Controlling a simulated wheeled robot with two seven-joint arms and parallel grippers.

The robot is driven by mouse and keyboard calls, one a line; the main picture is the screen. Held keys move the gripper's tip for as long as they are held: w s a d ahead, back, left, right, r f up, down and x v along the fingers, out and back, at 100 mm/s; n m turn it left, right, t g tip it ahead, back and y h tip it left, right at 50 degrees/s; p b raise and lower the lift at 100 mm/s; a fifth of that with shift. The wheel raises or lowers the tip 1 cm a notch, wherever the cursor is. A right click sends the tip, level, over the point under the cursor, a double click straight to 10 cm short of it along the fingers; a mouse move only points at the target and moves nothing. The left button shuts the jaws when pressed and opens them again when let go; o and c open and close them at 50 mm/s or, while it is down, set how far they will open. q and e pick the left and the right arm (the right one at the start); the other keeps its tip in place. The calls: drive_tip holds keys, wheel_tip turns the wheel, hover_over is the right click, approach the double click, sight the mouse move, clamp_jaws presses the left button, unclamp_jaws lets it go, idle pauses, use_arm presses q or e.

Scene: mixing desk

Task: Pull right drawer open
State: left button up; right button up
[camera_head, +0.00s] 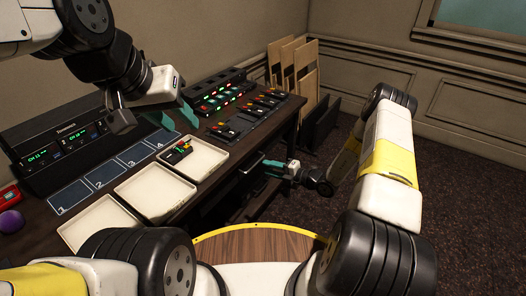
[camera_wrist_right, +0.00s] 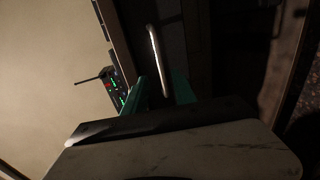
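The right drawer's dark front (camera_wrist_right: 175,30) shows in the right wrist view, with a pale metal bar handle (camera_wrist_right: 155,50) on it. My right gripper (camera_wrist_right: 163,86) is open. Its teal fingers stand on either side of the handle's near end, with visible gaps. In the head view my right gripper (camera_head: 257,165) is at the desk's front edge, low and right of the trays. The drawer is in deep shadow there, and I cannot tell whether it is ajar. My left gripper (camera_head: 174,118) is open and empty above the desk, near the numbered pads.
The desk (camera_head: 232,150) holds white trays (camera_head: 140,192), one with a small fader module (camera_head: 177,152), plus mixer modules (camera_head: 237,128) and a black console (camera_head: 70,135). Wooden panels (camera_head: 300,65) lean against the wall. The carpet (camera_head: 460,190) at right is clear.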

sight(256, 164)
drive_tip(key=x, duration=0.7)
drive_tip(key=shift+w+a+f, duration=0.1)
drive_tip(key=shift+w+a, duration=0.15)
drive_tip(key=shift+a, duration=0.05)
drive_tip(key=shift+c, duration=0.2)
clamp_jaws()
idle(1.0)
